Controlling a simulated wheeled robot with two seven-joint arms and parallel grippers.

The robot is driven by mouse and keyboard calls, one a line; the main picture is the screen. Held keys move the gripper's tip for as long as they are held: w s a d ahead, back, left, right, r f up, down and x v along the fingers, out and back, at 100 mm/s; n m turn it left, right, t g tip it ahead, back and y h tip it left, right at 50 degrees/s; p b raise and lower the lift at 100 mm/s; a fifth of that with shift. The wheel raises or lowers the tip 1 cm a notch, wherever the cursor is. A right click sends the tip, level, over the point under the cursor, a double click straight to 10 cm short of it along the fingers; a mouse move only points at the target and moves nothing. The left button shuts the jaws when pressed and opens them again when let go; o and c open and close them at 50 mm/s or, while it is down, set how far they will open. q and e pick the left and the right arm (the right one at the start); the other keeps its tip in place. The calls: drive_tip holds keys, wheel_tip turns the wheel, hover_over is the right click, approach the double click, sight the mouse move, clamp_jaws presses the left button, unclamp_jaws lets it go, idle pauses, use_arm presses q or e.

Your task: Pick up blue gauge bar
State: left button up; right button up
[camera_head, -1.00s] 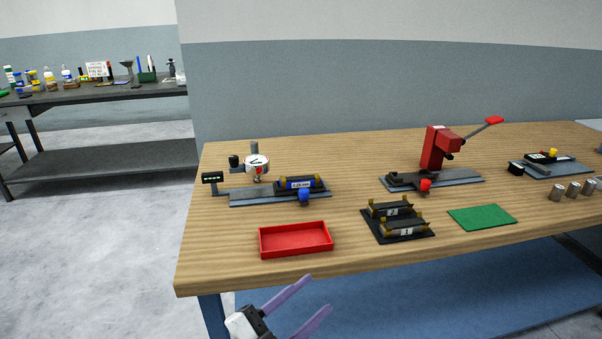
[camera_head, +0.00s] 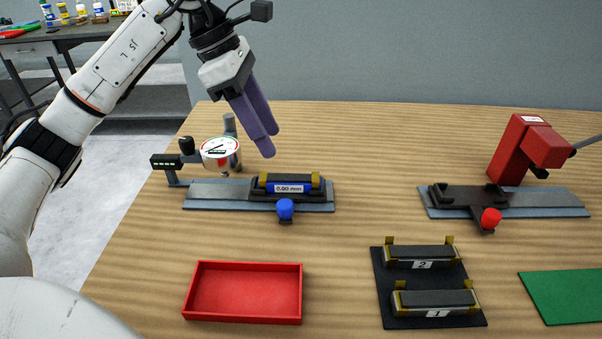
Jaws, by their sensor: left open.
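The blue gauge bar (camera_head: 290,188), a dark bar with a blue front label that looks like "0.00 mm", lies in a dark holder on the grey base plate (camera_head: 215,194) of the dial-gauge stand. A blue knob (camera_head: 285,209) stands in front of it. My left gripper (camera_head: 271,143) is open and empty. Its two purple fingers point down, above and slightly left of the bar in the picture, and appear apart from it. The round dial gauge (camera_head: 220,152) is left of the bar. My right gripper is not in view.
A red tray (camera_head: 245,318) lies in front, empty. A black rack (camera_head: 385,308) holds two bars numbered 1 and 2. A red press (camera_head: 525,150) with a red knob stands right, and a green mat (camera_head: 567,295) lies at front right. Bare wood separates them.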

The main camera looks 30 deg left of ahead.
sight(289, 176)
use_arm(q)
drive_tip(key=x, duration=0.3)
drive_tip(key=shift+s+d+f, duration=0.15)
drive_tip(key=shift+s+f, duration=0.05)
drive_tip(key=shift+f, duration=0.1)
drive_tip(key=shift+x, duration=2.8)
clamp_jaws()
